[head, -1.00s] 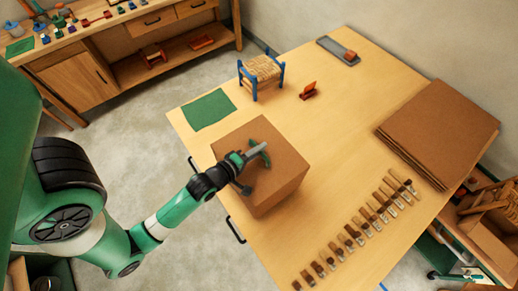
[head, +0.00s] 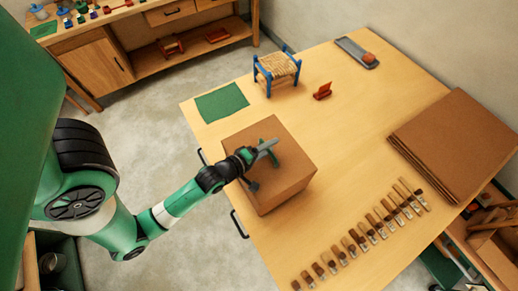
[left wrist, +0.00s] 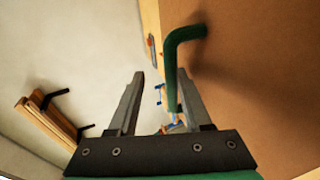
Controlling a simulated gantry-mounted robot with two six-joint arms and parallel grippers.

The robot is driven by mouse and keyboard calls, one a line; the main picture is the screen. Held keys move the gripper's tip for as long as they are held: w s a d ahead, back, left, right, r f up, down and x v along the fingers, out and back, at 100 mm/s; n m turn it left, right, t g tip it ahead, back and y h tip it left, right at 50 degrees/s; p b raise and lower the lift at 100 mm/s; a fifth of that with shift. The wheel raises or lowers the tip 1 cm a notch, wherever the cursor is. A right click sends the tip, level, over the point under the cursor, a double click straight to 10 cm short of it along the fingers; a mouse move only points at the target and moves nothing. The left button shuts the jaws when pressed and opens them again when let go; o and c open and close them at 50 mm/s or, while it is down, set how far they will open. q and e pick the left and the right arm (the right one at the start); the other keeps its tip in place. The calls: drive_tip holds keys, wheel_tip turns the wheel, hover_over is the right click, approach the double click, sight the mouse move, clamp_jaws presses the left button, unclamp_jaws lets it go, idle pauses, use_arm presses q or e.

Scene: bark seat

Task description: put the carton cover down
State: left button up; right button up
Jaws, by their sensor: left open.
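The carton cover (head: 283,185) is a brown cardboard box shape standing on the near left part of the table. A green handle (head: 272,157) is on its top. My left gripper (head: 267,147) is at the top of the cover, by the handle. In the left wrist view the jaws (left wrist: 160,95) are open, and the bent green handle (left wrist: 185,38) reaches between them, nearer the right finger. I cannot tell whether that finger touches it. Whatever is under the cover is hidden. My right gripper is not in view.
A green mat (head: 221,102) and a blue stool with a woven seat (head: 277,67) lie beyond the cover. A row of brushes (head: 365,235) runs along the near right. Stacked brown sheets (head: 455,140) lie at the right edge. The table middle (head: 350,130) is clear.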

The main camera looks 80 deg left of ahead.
use_arm(q)
drive_tip(key=b+v, duration=0.1)
drive_tip(key=v, duration=1)
drive_tip(key=shift+s+d+r+b, duration=0.1)
drive_tip(key=shift+s+r+b, duration=0.15)
drive_tip(key=shift+r+b, duration=0.1)
drive_tip(key=shift+s+d+r, duration=0.1)
drive_tip(key=shift+s+r, duration=0.05)
drive_tip(key=shift+r, duration=0.05)
drive_tip(key=w+d+r+m+t+h, duration=0.15)
drive_tip(key=w+r+m+t, duration=0.35)
drive_tip(key=w+r, duration=0.7)
drive_tip(key=w+d+r+m+t+h, duration=0.15)
drive_tip(key=w+r+m+t, duration=0.25)
drive_tip(key=w+r+m, duration=0.7)
drive_tip(key=s+d+r+m+t+h, duration=0.1)
drive_tip(key=d+r+m+t+h, duration=0.1)
drive_tip(key=r, duration=0.8)
drive_tip(key=s+d+r+m+t+h, duration=0.1)
drive_tip(key=s+d+r+m+t, duration=0.1)
drive_tip(key=r, duration=0.9)
drive_tip(key=s+d+r+m+t+h, duration=0.1)
drive_tip(key=d+r, duration=0.4)
drive_tip(key=r, duration=0.5)
drive_tip(key=m+t+h, duration=0.1)
drive_tip(key=m, duration=0.1)
drive_tip(key=shift+s+d+r+m+h, duration=0.25)
drive_tip(key=shift+d+m+h, duration=0.05)
drive_tip(key=shift+d, duration=0.1)
